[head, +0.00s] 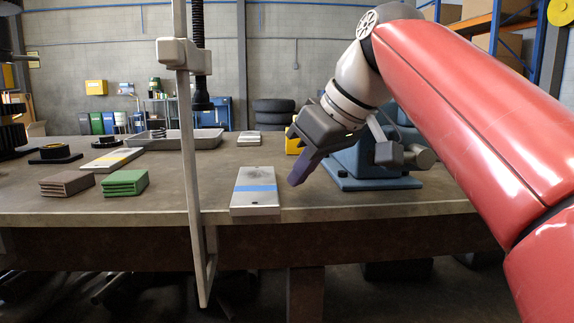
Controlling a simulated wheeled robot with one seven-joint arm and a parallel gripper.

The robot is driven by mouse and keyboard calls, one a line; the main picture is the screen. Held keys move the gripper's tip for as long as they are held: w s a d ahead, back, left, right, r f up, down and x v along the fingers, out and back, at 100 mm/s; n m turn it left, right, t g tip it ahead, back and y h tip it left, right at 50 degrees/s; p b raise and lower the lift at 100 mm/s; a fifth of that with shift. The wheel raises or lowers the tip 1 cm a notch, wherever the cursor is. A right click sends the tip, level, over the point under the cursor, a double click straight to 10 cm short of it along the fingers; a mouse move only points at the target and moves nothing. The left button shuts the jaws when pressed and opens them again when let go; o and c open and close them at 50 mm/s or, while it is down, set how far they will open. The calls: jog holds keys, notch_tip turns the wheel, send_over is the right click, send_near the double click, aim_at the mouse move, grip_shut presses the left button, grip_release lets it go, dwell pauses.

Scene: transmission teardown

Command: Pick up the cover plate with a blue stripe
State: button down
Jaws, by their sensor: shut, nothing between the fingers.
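The cover plate with a blue stripe (254,198) is a flat, light grey metal plate. It lies on the workbench (345,208) at its front edge, near the middle of the head view. A blue band crosses its middle and a small dark hole shows near its front end. My gripper (297,178) is to the right of the plate and above the bench, tilted down to the left. Its dark fingers are shut and empty, apart from the plate.
A thin grey post (187,150) stands just left of the plate. A blue vise (365,165) stands behind my gripper.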

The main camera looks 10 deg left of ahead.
jog(key=p, duration=0.4)
send_near(248, 179)
jog(key=x, duration=0.3)
jog(key=a+x, duration=0.1)
jog(key=x, duration=0.1)
jog(key=shift+w+a+r, duration=0.1)
jog(key=shift+w+r, duration=0.05)
jog(key=shift+w, duration=0.25)
jog(key=shift+w+a+f+b, duration=0.15)
jog(key=shift+f+b, duration=0.15)
jog(key=shift+f, duration=0.05)
jog(key=shift+f+b, duration=0.3)
jog(key=shift+f, duration=0.35)
jog(key=shift+f, duration=0.1)
